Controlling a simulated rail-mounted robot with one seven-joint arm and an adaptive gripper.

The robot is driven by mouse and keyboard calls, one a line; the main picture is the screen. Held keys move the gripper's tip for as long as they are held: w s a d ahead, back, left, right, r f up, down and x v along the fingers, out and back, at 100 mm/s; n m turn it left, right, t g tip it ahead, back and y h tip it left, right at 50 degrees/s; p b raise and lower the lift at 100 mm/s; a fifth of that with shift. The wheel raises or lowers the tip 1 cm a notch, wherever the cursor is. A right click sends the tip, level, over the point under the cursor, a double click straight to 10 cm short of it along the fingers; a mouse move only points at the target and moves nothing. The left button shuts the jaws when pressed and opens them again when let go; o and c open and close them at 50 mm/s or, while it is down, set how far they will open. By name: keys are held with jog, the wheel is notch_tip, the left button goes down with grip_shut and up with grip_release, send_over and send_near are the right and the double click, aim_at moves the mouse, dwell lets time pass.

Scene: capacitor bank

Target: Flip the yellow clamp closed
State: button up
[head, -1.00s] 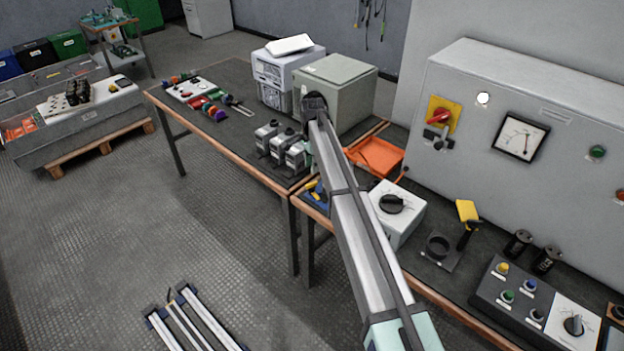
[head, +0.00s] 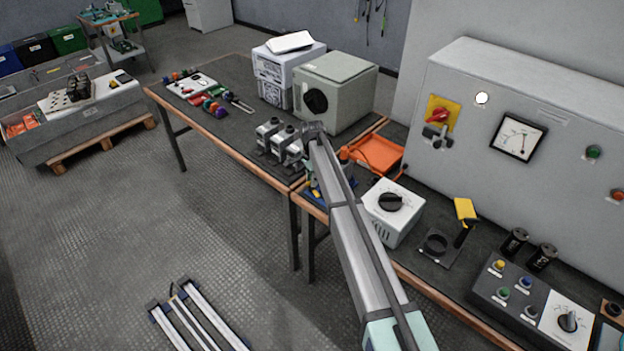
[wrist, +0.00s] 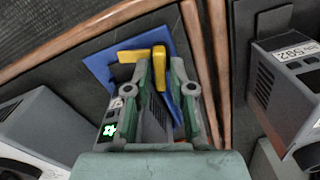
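A yellow flap (head: 466,210) stands raised on a black hinge beside a dark ring (head: 437,244) on the right bench. Other yellow handle-like pieces lie at a blue plate: a flat one (wrist: 130,56) and a longer one (wrist: 161,66) in the wrist view. The blue plate (wrist: 98,67) lies near the wooden bench edge. I cannot tell for certain which yellow thing is the clamp. My gripper (wrist: 162,65) is above the blue plate, partly open, with the longer yellow piece showing between its fingertips; contact is unclear. My arm mostly hides this spot in the head view.
A white box with a black dial (head: 392,210) and an orange tray (head: 376,154) are close by. Grey metal units (head: 283,139) stand left of my arm. Black cylinders (head: 514,241) and a button panel (head: 520,290) are further right.

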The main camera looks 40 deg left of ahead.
grip_shut()
jog(key=shift+f+n+b, duration=0.2)
jog(key=shift+n+b, duration=0.4)
jog(key=shift+r+n+b, duration=0.15)
jog(key=shift+n+b, duration=0.5)
jog(key=shift+n, duration=0.65)
jog(key=o, duration=0.6)
grip_release()
notch_tip(320, 180, up, 12)
